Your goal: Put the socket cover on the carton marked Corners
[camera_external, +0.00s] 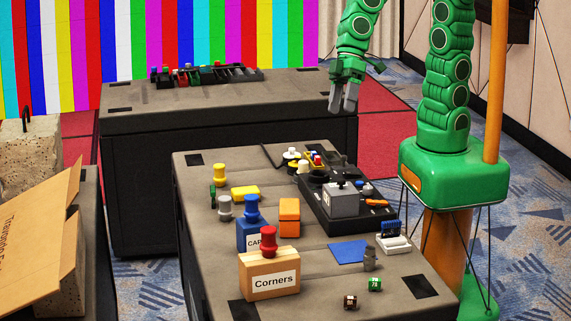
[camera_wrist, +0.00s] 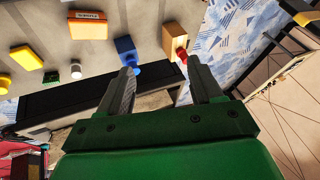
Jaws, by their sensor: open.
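The carton marked Corners (camera_external: 273,281), tan with a white label, stands at the front of the near black case, with a red knob-shaped piece (camera_external: 269,243) on top. In the wrist view the carton (camera_wrist: 173,37) lies beyond the fingers. I cannot tell for sure which piece is the socket cover; small candidates lie about, such as a white piece with a blue part (camera_external: 393,240) at the right. My gripper (camera_external: 344,103) is open and empty, high above the back of the near case; its fingers (camera_wrist: 160,72) show apart in the wrist view.
Beside the Corners carton stand a blue carton (camera_external: 250,232) with a blue knob and an orange box (camera_external: 289,217). A black control panel (camera_external: 350,211) fills the case's right side. Yellow (camera_external: 220,172) and grey (camera_external: 225,207) knobs stand left. A blue flat square (camera_external: 348,251) lies front right.

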